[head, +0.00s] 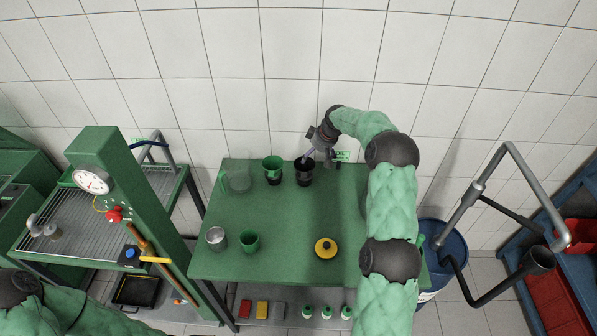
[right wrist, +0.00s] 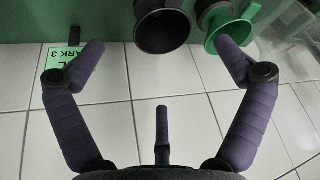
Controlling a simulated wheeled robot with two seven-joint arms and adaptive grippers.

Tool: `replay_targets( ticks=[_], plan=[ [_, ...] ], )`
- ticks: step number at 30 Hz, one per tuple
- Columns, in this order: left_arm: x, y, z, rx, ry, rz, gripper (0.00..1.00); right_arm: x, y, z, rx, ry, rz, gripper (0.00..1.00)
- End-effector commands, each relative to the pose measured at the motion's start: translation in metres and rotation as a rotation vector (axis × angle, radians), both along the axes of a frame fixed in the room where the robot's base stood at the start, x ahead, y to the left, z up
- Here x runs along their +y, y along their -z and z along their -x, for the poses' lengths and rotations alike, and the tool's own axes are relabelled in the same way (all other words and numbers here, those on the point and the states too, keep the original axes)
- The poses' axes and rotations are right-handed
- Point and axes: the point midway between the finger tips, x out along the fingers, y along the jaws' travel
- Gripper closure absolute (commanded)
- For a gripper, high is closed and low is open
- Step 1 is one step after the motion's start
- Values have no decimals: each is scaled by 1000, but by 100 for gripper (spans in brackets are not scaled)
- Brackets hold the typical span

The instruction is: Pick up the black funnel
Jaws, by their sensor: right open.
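The black funnel (head: 304,175) stands at the back middle of the green table, seemingly mouth up. In the right wrist view the black funnel (right wrist: 163,34) is at the top, ahead of and roughly between the fingertips. My right gripper (head: 317,158) is open and empty, at the funnel's back right. The funnel's lower part is hard to make out. My left gripper is not in view; only part of the left arm shows at bottom left.
A green funnel (head: 272,164) stands close left of the black one, with a clear jug (head: 238,178) farther left. A metal cup (head: 216,237), green cup (head: 249,241) and yellow-black round item (head: 326,248) are nearer the front. The tiled wall (head: 290,100) is close behind.

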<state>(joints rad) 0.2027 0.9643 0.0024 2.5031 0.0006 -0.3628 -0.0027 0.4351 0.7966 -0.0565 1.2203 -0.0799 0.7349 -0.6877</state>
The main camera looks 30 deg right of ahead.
Motion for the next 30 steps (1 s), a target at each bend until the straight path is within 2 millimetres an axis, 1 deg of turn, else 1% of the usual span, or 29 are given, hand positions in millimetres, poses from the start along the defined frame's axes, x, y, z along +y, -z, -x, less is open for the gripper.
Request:
replay_targets(
  ticks=[1,4,7,12,15,23,30],
  plan=[
    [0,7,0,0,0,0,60,-1,6,0,-2,-1,2,0],
    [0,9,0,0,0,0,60,-2,8,-1,-2,-3,4,0],
    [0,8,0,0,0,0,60,-1,16,-5,-1,-3,3,0],
    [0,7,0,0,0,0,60,1,39,-14,-1,-3,3,0],
    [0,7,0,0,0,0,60,2,49,-18,-2,-3,3,0],
    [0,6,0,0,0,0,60,4,64,-23,-2,-2,4,0],
    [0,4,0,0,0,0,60,8,93,-32,-2,-2,3,0]
  ],
)
